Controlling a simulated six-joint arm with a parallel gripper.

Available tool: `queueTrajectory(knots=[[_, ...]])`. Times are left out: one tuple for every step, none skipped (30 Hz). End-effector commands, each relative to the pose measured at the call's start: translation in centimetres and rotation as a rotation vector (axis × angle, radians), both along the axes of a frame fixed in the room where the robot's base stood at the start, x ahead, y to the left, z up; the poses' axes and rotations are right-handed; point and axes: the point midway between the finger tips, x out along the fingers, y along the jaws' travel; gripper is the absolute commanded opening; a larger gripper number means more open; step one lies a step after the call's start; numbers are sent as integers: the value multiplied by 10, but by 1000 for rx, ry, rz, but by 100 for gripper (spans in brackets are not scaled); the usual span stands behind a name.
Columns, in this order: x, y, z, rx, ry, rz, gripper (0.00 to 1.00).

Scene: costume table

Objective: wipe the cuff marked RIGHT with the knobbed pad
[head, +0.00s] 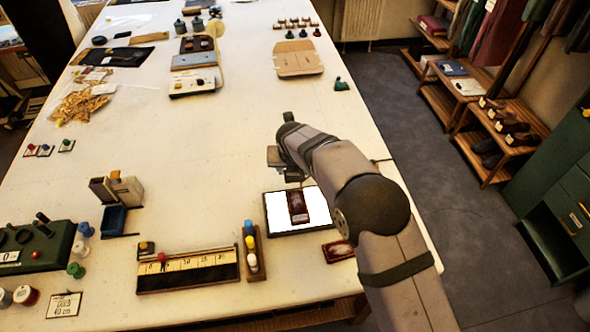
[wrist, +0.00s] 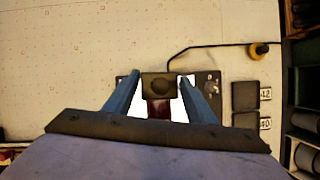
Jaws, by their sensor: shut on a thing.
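My gripper (wrist: 160,82) is shut on the knobbed pad (wrist: 159,87), a dark square block with a round knob facing the wrist camera. In the head view my gripper (head: 285,165) is just beyond the lit white panel (head: 270,222). A dark red cuff (head: 297,204) with a pale label lies on that panel. Part of it shows beneath the pad in the wrist view (wrist: 158,109). The cuff labels are too small to read. I cannot tell whether the pad touches the cuff.
A rack of coloured bobbins (head: 251,250) and a ruler board (head: 188,270) stand left of the panel. Two dark blocks tagged 42 (wrist: 245,96) and 40 (wrist: 245,121) lie right of the panel in the wrist view. The table's middle is clear.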

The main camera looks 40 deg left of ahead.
Motion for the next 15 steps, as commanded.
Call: queueTrajectory(knots=[[0,0,-2,0,0,0,33],[0,0,-4,0,0,0,33],[0,0,-6,0,0,0,33],[0,0,-8,0,0,0,33],[0,0,-11,0,0,0,33],[0,0,-14,0,0,0,33],[0,0,-17,0,0,0,33],[0,0,-20,0,0,0,33],[0,0,-24,0,0,0,33],[0,0,-27,-1,-1,0,33],[0,0,-30,-1,-1,0,33],[0,0,-33,-1,-1,0,33],[0,0,-36,-1,-1,0,33],[0,0,-38,-1,-1,0,33],[0,0,-42,-1,-1,0,33]])
